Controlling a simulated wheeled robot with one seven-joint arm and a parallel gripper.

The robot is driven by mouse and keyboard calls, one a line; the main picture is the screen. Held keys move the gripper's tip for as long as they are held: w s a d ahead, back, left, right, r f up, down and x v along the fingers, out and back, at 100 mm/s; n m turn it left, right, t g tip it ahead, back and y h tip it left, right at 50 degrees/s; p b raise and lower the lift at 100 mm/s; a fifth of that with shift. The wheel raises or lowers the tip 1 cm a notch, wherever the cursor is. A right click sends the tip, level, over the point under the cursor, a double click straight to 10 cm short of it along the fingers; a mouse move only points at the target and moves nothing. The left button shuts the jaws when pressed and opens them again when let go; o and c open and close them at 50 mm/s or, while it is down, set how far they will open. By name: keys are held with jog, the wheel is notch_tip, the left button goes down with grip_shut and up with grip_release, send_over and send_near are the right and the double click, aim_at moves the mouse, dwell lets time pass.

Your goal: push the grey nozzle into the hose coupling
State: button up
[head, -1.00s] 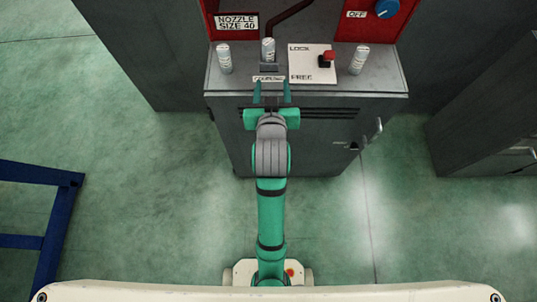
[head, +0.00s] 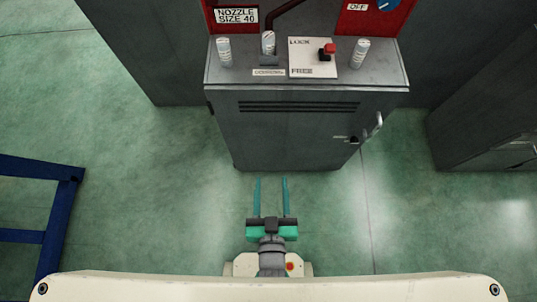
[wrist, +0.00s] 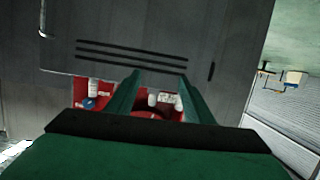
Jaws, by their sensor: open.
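A grey-white nozzle (head: 268,43) stands in the middle of the cabinet top, at a small dark block (head: 268,60) that appears to be the hose coupling; its label (head: 268,72) is blurred. A dark red hose (head: 286,14) comes down behind it. I cannot tell how deep the nozzle sits. Similar cylinders stand at the left (head: 224,52) and right (head: 360,53). My gripper (head: 271,181) is open and empty, drawn back in front of the cabinet, well away from the nozzle. In the wrist view its fingers (wrist: 158,98) point toward the cabinet, partly hiding the red panel.
A white LOCK/FREE plate (head: 305,65) carries a red knob (head: 330,49) at its upper right, nearer the LOCK level. The grey cabinet (head: 290,140) has a side handle. A blue frame (head: 62,210) stands at left, another cabinet (head: 490,120) at right. Floor between is clear.

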jog(key=v, duration=0.8)
jog(key=shift+s+a+f, duration=0.25)
jog(key=shift+a, duration=0.15)
dwell(0.6)
